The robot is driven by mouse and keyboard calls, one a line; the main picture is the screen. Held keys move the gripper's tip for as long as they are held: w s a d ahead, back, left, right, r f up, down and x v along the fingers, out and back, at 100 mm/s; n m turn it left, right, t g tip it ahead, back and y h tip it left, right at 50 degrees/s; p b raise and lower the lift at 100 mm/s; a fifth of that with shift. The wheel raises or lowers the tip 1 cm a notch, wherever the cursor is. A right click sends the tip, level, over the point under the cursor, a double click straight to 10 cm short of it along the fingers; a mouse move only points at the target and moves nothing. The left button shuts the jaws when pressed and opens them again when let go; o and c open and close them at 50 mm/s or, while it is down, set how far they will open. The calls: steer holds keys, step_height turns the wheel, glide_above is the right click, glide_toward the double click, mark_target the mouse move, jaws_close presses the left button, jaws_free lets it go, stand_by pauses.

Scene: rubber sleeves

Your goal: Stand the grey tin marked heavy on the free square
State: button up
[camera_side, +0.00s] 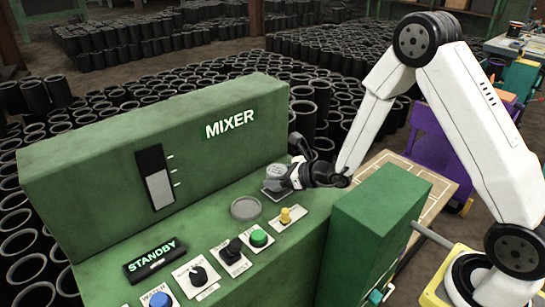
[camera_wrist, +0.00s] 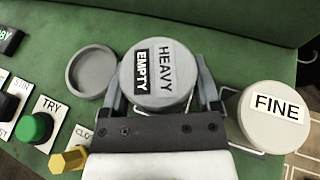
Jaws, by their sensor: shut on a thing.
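The grey tin (camera_wrist: 182,92) sits between the two fingers of my gripper (camera_wrist: 158,78) in the wrist view. Its lid reads HEAVY in dark letters and has a black label reading EMPTY. My gripper (camera_side: 296,174) is shut on this tin, which also shows in the side view (camera_side: 275,172) over the green mixer top. A pale square outline (camera_side: 275,196) shows below the tin, partly covered. I cannot tell whether the tin touches the surface. A second, paler tin (camera_wrist: 262,130) marked FINE stands to the right, with a white outline around its base.
A shallow round grey dish (camera_side: 245,208) lies left of the held tin. A yellow knob (camera_side: 286,215), a green button (camera_side: 259,238) and black knobs (camera_side: 231,250) stand toward the front. The tall green MIXER panel (camera_side: 150,150) rises behind; a green box (camera_side: 380,225) stands to the right.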

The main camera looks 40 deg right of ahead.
steer(key=shift+f, duration=0.8)
steer(key=shift+f, duration=0.15)
steer(key=o, duration=1.3)
steer(key=shift+c, duration=0.2)
steer(key=shift+s+d+r, duration=0.2)
steer(key=shift+s+r, duration=0.15)
steer(key=shift+s, duration=0.05)
steer(key=v, duration=1.1)
